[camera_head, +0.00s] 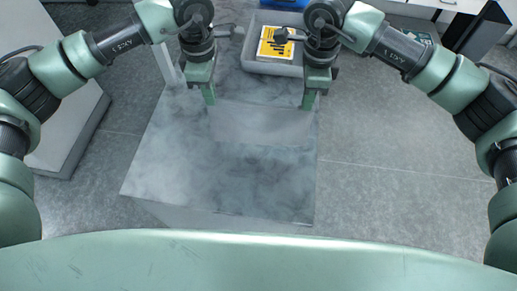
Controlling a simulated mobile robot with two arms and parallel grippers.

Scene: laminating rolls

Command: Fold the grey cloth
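The grey cloth (262,125) lies on the marbled grey table (165,165), a faint, slightly lighter patch that blends into the surface. Its near edge is hard to make out. My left gripper (209,102) points down at the cloth's far left corner. My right gripper (308,104) points down at its far right corner. Both fingertips are at or very close to the cloth. I cannot tell whether either gripper is shut on it.
A grey tray (262,67) with a yellow-and-black printed item (276,45) stands beyond the cloth, between my arms. The near part of the table is clear. A pale block-like surface (70,135) stands at the left, and open floor (380,190) lies to the right.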

